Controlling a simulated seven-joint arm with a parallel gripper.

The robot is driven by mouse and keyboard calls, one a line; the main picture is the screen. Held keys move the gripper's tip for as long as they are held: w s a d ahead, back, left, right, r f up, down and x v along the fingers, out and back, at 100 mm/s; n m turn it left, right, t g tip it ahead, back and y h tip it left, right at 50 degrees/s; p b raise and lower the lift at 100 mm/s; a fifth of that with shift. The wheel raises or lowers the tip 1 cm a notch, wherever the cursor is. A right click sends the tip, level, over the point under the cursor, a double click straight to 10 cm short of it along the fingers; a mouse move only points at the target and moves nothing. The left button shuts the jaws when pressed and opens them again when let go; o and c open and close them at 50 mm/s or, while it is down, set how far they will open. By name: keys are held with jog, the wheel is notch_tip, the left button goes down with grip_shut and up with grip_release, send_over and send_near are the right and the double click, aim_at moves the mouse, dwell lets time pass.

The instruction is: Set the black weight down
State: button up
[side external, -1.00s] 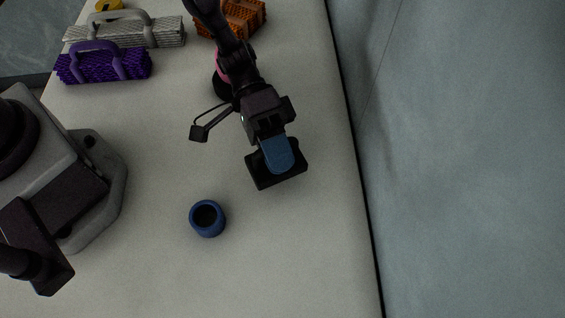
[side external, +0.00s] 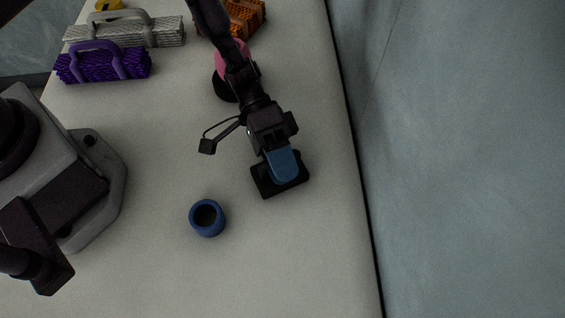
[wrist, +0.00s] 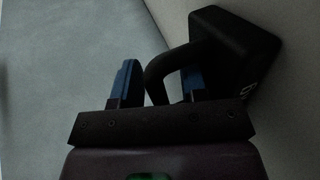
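The black weight (side external: 263,187) is a dark block with an arched handle. In the side view it stands upright on the pale table, mostly beneath my gripper (side external: 284,172). In the wrist view the weight (wrist: 236,38) shows at upper right, its handle (wrist: 157,82) curving down between the two blue fingers of my gripper (wrist: 158,82). The left finger is outside the handle loop and the right finger is inside it. A small gap shows between the handle and the right finger, so the fingers look open around the handle. The fingertips are partly hidden.
A blue cup-like ring (side external: 207,231) stands left of the weight. A pink and black object (side external: 224,84) is behind my arm. Purple (side external: 104,68), grey (side external: 150,33) and orange (side external: 247,17) handled bundles lie at the back. The table's right edge (side external: 357,170) is close.

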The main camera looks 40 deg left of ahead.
jog(key=shift+a+r, duration=0.1)
jog(key=shift+r, duration=0.1)
jog(key=v, duration=0.7)
jog(key=shift+w+a, duration=0.15)
jog(key=shift+r, duration=0.15)
jog(key=s+a+r+n+t+y, duration=0.1)
jog(key=s+a+r+t+y, duration=0.2)
jog(key=a+r, duration=0.4)
jog(key=s+a+r+n+t+y, duration=0.2)
jog(key=s+a+r+t+y, duration=0.2)
jog(key=a+r, duration=0.3)
jog(key=s+a+r+n+t+y, duration=0.1)
jog(key=s+a+r+t+y, duration=0.3)
jog(key=r, duration=1)
jog(key=s+a+y, duration=0.1)
jog(key=a, duration=0.2)
jog(key=shift+a+r+n+y, duration=0.25)
jog(key=shift+a+n+y, duration=0.15)
